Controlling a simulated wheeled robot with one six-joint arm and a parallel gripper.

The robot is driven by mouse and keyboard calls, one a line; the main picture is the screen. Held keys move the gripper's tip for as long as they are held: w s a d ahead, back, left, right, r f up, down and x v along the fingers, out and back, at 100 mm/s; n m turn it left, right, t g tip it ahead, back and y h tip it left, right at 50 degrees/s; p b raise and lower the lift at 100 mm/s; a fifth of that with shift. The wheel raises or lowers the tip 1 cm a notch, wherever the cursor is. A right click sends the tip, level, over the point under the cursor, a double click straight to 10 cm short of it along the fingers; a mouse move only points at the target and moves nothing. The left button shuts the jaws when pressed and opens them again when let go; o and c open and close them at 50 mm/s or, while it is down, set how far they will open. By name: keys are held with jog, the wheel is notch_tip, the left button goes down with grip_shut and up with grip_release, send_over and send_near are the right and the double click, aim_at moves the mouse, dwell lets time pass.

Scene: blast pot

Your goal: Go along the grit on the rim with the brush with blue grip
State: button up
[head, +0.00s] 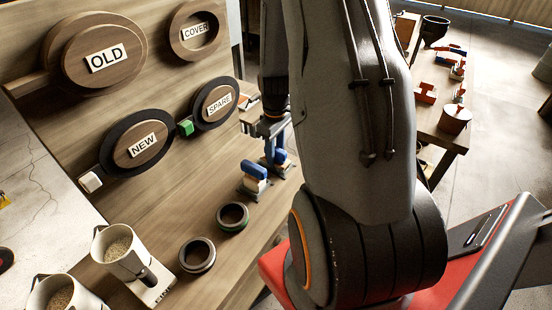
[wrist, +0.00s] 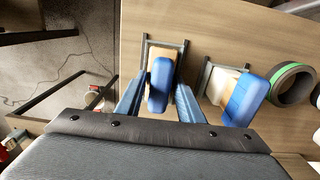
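Two blue-gripped tools stand side by side in low frames on the wooden bench. One has a tan block under its blue grip (wrist: 159,85); the other has a pale block under its blue grip (wrist: 246,99). Both show in the head view, the farther grip (head: 280,157) and the nearer grip (head: 254,169). I cannot tell their bristles. My gripper (wrist: 158,97) is open, its two blue fingers on either side of the tan-block tool's grip, with gaps visible. It also shows in the head view (head: 274,150), pointing down. I cannot make out grit on a rim.
A green-banded ring (head: 233,217) and a grey ring (head: 197,255) lie nearer on the bench (head: 195,205). Grain-filled cups (head: 118,246) stand at lower left. Plaques reading OLD (head: 105,58), NEW, SPARE and COVER stand behind. A second bench at right holds red tools and a dark pot (head: 435,30).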

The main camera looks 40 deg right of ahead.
jog(key=shift+r+p, duration=2.05)
jog(key=shift+r, duration=0.65)
